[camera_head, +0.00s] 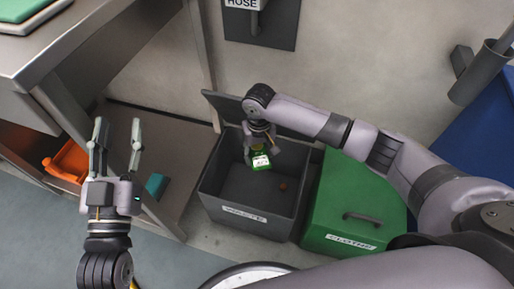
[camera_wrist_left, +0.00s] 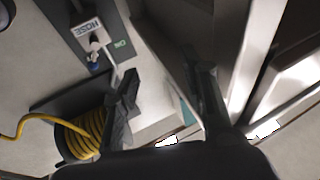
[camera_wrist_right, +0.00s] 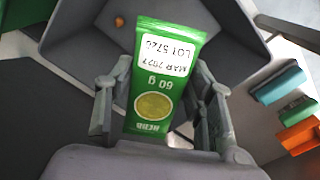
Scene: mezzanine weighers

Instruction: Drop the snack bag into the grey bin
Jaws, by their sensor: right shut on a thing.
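The snack bag (camera_head: 260,162) is green with a white label. In the right wrist view the bag (camera_wrist_right: 158,85) stands between the fingers, its printed label facing the camera. My right gripper (camera_head: 260,148) is shut on it and holds it over the open top of the grey bin (camera_head: 270,223), towards the back. The bin is marked WASTE, and its dark lid (camera_head: 222,107) is raised at the back. My left gripper (camera_head: 118,128) is open and empty, left of the bin, in front of the metal bench.
A small reddish thing (camera_head: 283,187) lies inside the grey bin. A green lidded bin (camera_head: 345,200) stands close on its right. The metal bench (camera_head: 100,45) is at the left, with an orange bin (camera_head: 68,160) beneath. A yellow hose (camera_wrist_left: 82,138) shows in the left wrist view.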

